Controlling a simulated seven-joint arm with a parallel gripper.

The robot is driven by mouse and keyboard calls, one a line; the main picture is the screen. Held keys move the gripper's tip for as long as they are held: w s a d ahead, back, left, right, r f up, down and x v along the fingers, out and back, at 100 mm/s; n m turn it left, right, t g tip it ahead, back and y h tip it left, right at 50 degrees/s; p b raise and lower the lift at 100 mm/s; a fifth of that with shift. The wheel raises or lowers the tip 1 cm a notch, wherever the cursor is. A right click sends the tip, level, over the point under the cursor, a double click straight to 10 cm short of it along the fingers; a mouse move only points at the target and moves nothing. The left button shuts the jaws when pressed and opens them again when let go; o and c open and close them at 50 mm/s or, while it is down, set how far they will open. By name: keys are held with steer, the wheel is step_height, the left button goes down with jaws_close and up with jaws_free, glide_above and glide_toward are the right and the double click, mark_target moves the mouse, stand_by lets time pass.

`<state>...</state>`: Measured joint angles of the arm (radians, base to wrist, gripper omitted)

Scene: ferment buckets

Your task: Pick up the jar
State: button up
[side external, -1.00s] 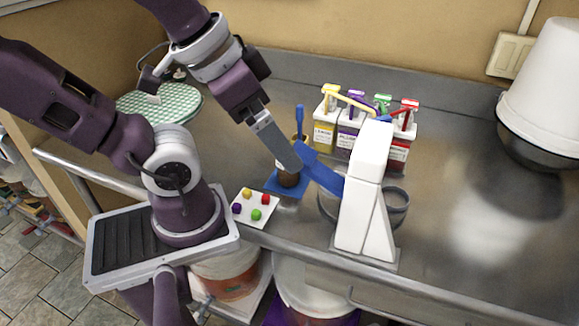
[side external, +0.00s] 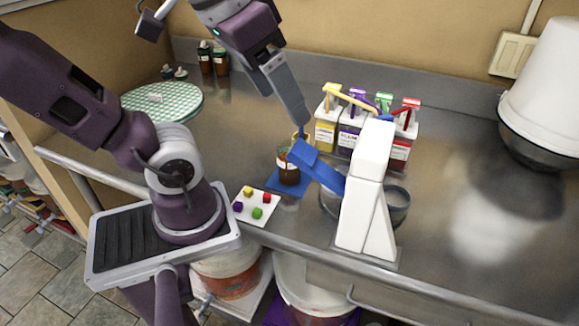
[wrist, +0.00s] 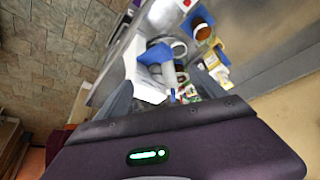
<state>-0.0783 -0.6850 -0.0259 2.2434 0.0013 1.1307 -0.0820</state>
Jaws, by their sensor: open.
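The jar (side external: 288,172) is brown with a pale label band and stands upright on a small blue mat (side external: 284,188) on the steel counter. A blue arm from a white stand (side external: 366,190) reaches close beside its top and partly covers it. My gripper (side external: 302,122) is open and empty, pointing down above and slightly right of the jar, apart from it. Its near finger hides what lies behind. In the wrist view the jar (wrist: 202,31) appears at the upper right, beyond the spread fingers of my gripper (wrist: 174,98).
Labelled containers with coloured tops (side external: 350,130) stand behind the white stand. A white card with coloured cubes (side external: 255,206) lies left of the jar. A green checked round mat (side external: 163,102) is at the back left, and a white bucket (side external: 545,85) at the right.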

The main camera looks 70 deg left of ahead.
steer(key=w+a+n+g+y, duration=0.1)
steer(key=w+a+n+g, duration=0.4)
steer(key=a+n, duration=0.4)
steer(key=n+h, duration=0.2)
steer(key=n, duration=0.5)
glide_above(290, 170)
steer(key=a, duration=0.3)
step_height(290, 170, down, 2)
steer(key=shift+y, duration=0.3)
steer(key=f, duration=1.8)
steer(key=w+f, duration=0.1)
steer(key=f, duration=0.9)
steer(key=shift+d, duration=0.2)
steer(key=shift+r, duration=0.1)
jaws_close()
